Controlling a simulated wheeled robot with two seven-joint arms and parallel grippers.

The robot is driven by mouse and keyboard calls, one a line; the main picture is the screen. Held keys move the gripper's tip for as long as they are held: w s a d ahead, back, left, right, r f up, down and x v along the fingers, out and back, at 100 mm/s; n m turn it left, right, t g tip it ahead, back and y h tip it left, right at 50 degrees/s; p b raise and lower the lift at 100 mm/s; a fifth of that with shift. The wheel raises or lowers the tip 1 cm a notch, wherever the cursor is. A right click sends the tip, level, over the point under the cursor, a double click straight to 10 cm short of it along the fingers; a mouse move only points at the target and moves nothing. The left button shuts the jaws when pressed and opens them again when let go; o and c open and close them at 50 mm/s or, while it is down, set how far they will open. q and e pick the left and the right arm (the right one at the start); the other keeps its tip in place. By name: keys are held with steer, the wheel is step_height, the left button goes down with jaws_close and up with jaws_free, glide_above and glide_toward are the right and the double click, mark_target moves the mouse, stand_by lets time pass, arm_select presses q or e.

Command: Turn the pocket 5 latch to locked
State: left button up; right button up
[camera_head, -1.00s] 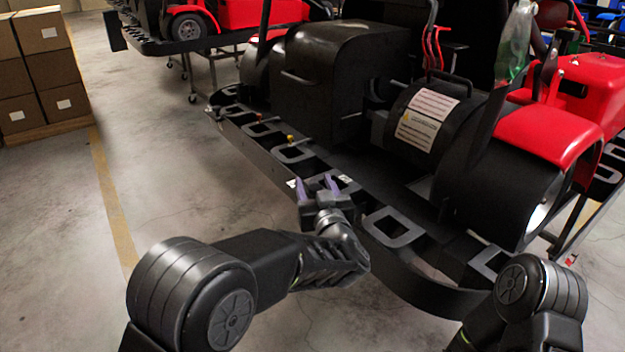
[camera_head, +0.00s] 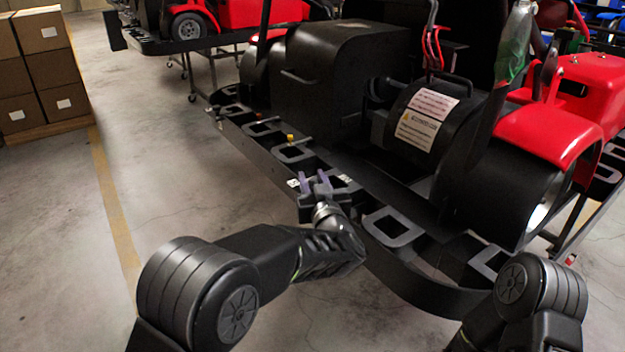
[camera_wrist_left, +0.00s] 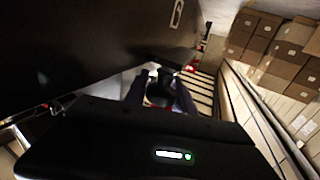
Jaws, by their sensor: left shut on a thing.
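My left gripper (camera_head: 315,182) is at the front rail of the black kart stand, beside a pocket in the middle of the row. Its purple-grey fingers are close together and shut on a small part there, which I take to be the pocket 5 latch. The fingers hide the latch, so its angle cannot be told. In the left wrist view the gripper (camera_wrist_left: 160,92) shows dark fingers below a large black panel, with a little red near the tips. My right arm shows at lower right, but its gripper is out of view.
The stand's rail (camera_head: 262,160) carries a row of grey-framed pockets, including an empty one (camera_head: 390,226) right of my gripper. A yellow-tipped knob (camera_head: 290,138) stands farther left. Black kart bodywork (camera_head: 325,85) rises behind. Cardboard boxes (camera_head: 40,70) stand at far left. Floor at left is clear.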

arm_select(q)
jaws_close()
